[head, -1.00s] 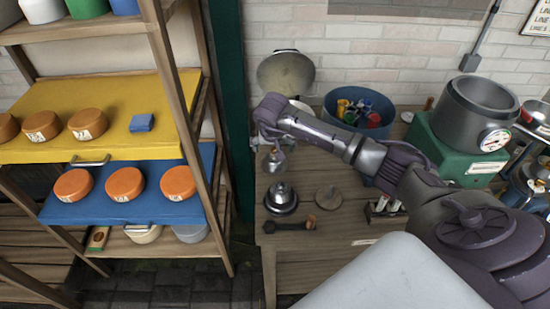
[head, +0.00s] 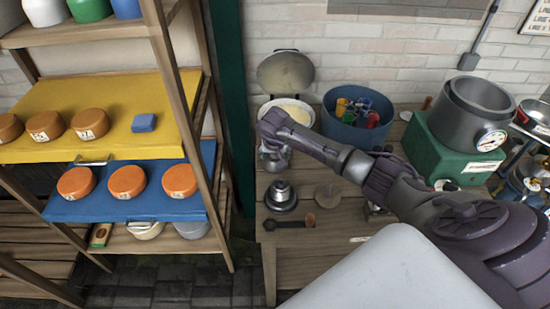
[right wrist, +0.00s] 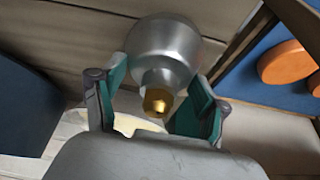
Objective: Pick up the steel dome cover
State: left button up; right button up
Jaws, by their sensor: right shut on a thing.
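The steel dome cover (right wrist: 165,45) is a rounded shiny body with a narrower neck and a brass-coloured knob in the right wrist view. My right gripper (right wrist: 158,95) has its teal-padded fingers on either side of the neck and knob, shut on it. In the head view the dome cover (head: 274,161) shows below the end of my right arm, at the bench's left side, and the arm partly hides the gripper. I cannot tell whether the cover touches the bench. My left gripper is not in view.
A steel piece with a dark base (head: 281,194), a round wooden disc (head: 327,196) and a dark-handled tool (head: 290,223) lie in front. A shelf with orange cheeses (head: 127,182) stands left.

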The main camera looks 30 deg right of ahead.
jog(key=shift+c, duration=0.7)
jog(key=shift+r, duration=0.1)
jog(key=shift+r, duration=0.15)
jog(key=c, duration=0.4)
jog(key=shift+r+b, duration=0.35)
jog(key=shift+r, duration=0.05)
grip_shut()
notch_tip(320, 180, up, 3)
jog(key=shift+f+b, duration=0.2)
jog(key=shift+b, duration=0.45)
jog(key=s+d+r+b, duration=0.3)
jog(key=s+d+r, duration=0.2)
jog(key=d, duration=0.5)
jog(key=shift+d+r, duration=0.25)
jog(key=shift+r, duration=0.85)
jog(key=shift+a, duration=0.1)
